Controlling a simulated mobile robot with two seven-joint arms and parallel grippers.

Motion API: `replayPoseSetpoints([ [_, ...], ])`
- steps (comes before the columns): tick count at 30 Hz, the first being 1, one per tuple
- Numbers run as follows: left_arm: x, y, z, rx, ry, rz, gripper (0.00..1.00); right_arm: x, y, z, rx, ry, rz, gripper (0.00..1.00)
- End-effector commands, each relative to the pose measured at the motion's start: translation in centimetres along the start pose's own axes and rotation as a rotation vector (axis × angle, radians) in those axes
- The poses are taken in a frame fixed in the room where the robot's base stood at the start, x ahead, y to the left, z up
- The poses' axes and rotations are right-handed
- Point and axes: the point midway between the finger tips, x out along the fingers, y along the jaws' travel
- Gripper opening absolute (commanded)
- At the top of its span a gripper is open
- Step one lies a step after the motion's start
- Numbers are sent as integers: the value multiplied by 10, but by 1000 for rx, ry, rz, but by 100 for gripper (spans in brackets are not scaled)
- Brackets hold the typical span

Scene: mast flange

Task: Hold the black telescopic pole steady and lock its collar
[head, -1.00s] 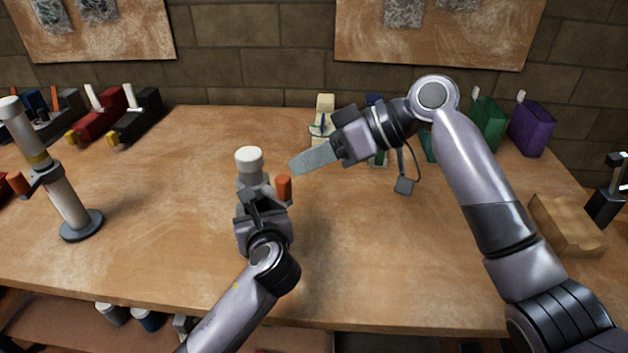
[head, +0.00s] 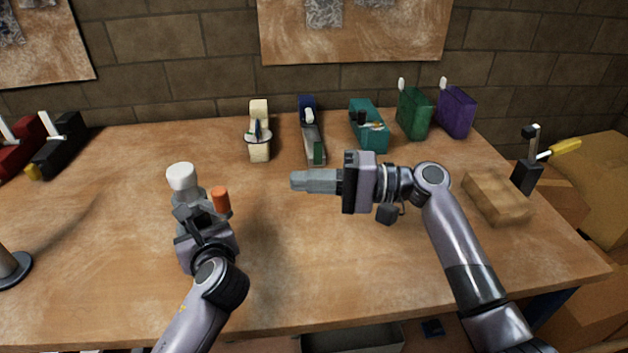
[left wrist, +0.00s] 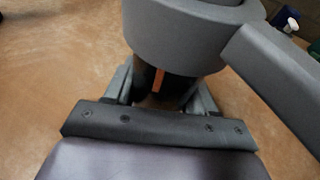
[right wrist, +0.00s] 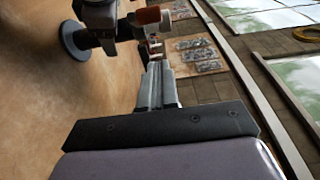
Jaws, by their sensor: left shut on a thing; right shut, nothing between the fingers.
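The pole stands upright on the bench, with a white top (head: 182,176), a grey collar (left wrist: 190,25) and an orange lever (head: 220,200) on the collar's right. In the left wrist view its shaft (left wrist: 150,80) looks black with an orange stripe. My left gripper (head: 196,218) is shut on the shaft just below the collar and hides much of it. My right gripper (head: 296,181) is shut and empty, pointing left, clearly apart to the right of the lever. The right wrist view shows its closed fingers (right wrist: 155,85) with an orange lever (right wrist: 148,15) beyond them.
Several clamp-like tools line the back, including a cream one (head: 259,135), a teal one (head: 369,128) and a green one (head: 414,115). A wooden block (head: 497,197) lies at right. A dark round base (head: 12,268) shows at the left edge. The bench's front middle is clear.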

Motion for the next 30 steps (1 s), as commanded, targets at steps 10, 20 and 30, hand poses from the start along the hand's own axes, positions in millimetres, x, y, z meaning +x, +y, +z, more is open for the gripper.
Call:
replayPoseSetpoints([
  [10,0,0,0,1,1,0,4,69,1,10,-2,-4,0,0],
  [20,0,0,0,1,1,0,4,87,0,28,-3,0,1,0],
  [30,0,0,0,0,1,0,4,87,0,29,-3,0,2,0],
])
